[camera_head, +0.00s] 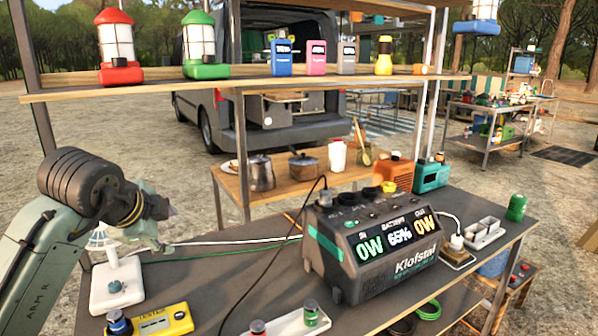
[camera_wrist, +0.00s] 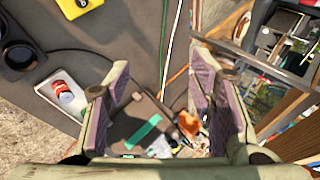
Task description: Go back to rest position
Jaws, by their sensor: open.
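My gripper (camera_head: 166,228) is at the left of the head view, above the left end of the grey table (camera_head: 228,268). In the wrist view my gripper (camera_wrist: 162,98) has its two purple-padded fingers wide apart, with nothing between them. The arm reaches in from the lower left and is bent at the wrist. A white lamp-like device (camera_head: 117,286) stands below and left of the gripper, partly hidden by the arm.
A large power station (camera_head: 370,245) showing 65% stands on the table. A yellow meter (camera_head: 165,320) and a white tray (camera_head: 288,325) are at the front. A wooden shelf (camera_head: 250,84) with lanterns crosses above. Cables cross the table.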

